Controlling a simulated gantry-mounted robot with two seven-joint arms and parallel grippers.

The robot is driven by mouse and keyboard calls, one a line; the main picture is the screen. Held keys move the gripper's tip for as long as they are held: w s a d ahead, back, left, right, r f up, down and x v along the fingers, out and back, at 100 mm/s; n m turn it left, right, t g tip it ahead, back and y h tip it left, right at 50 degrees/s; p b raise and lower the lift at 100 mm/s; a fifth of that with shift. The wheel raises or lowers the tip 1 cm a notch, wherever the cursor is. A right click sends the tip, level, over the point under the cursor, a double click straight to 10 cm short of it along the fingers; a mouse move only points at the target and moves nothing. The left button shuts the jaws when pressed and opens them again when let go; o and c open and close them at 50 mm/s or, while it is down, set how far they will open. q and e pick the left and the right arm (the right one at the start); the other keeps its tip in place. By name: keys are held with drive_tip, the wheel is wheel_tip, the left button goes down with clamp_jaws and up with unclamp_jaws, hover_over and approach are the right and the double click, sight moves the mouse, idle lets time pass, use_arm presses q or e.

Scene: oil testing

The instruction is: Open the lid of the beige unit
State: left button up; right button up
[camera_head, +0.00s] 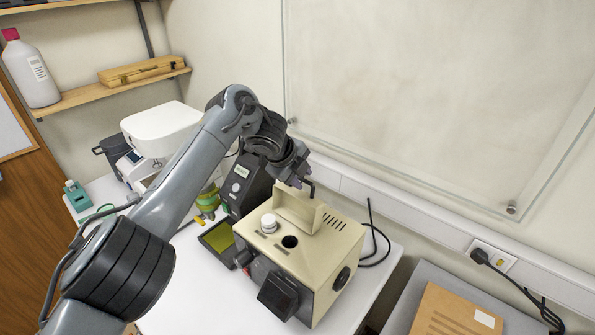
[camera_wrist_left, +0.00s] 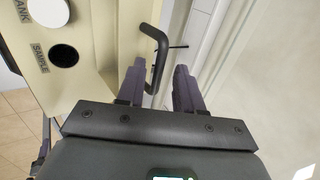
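The beige unit (camera_head: 318,268) stands on the white table, with a white cap (camera_head: 268,222) and a dark round opening (camera_head: 290,242) exposed on its top. Behind them a beige lid-like piece (camera_head: 298,211) stands raised; its exact angle is unclear. A black bent handle (camera_head: 309,187) shows near its top. My left gripper (camera_head: 296,180) is above and behind this piece. In the left wrist view its fingers (camera_wrist_left: 159,88) are open, with the handle (camera_wrist_left: 158,52) reaching into the gap between them. The opening labelled SAMPLE (camera_wrist_left: 64,55) shows at left. My right gripper is out of view.
A dark instrument (camera_head: 245,185) stands close behind the unit at left, and a dark tray (camera_head: 218,237) lies beside it. A white device (camera_head: 160,128) is farther left. The wall and glass panel (camera_head: 430,90) are close behind. A brown box (camera_head: 455,312) is at lower right.

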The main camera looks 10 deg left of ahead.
use_arm(q)
drive_tip(key=shift+s+a+r+b, duration=0.2)
drive_tip(key=shift+s+r+b, duration=0.05)
drive_tip(key=shift+r+b, duration=0.25)
drive_tip(key=v, duration=0.9)
drive_tip(key=shift+r+p, duration=0.35)
drive_tip(key=shift+s, duration=0.2)
